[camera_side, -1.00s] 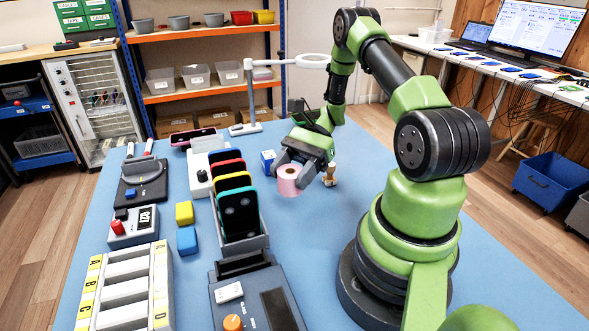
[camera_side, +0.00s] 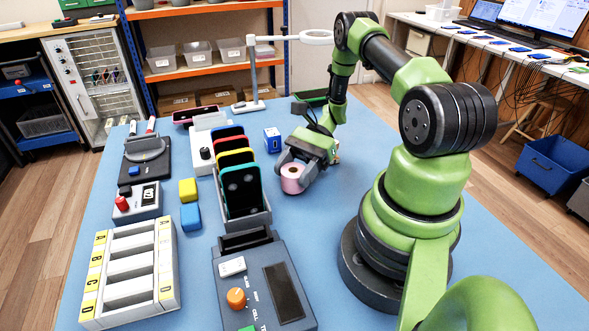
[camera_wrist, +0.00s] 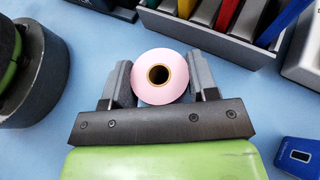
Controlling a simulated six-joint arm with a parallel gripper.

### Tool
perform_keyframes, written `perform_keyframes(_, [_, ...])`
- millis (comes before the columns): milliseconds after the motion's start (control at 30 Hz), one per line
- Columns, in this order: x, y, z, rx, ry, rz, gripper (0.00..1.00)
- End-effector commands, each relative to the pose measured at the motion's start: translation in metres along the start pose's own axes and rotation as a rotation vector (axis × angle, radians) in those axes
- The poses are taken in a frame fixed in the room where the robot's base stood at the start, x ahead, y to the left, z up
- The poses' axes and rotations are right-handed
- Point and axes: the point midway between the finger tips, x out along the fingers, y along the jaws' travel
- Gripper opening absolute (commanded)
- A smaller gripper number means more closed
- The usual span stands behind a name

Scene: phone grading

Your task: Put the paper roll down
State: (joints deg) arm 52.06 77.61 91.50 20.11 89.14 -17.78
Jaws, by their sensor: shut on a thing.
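The pink paper roll (camera_side: 292,180) has a brown core and stands upright between the jaws of my gripper (camera_side: 300,174). In the wrist view the roll (camera_wrist: 159,77) sits between the two grey fingers of my gripper (camera_wrist: 160,84), its round end facing the camera. My gripper is shut on it. In the side view the roll is low over the blue mat, right of the phone rack; I cannot tell whether its underside touches the mat.
The rack (camera_side: 258,216) of coloured phones stands close on the left. A blue-and-white box (camera_side: 272,140) stands behind the roll. A grey device with an orange knob (camera_side: 236,298) is in front. The blue mat (camera_side: 330,200) is clear in front and right of the roll.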

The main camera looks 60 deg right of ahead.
Motion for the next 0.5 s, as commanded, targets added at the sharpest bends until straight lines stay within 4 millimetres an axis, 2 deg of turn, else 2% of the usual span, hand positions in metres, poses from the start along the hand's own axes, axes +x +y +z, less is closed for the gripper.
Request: perform_keyframes(500, [0.0033, -0.0001, -0.0083, 0.0, 0.0, 0.0, 0.29])
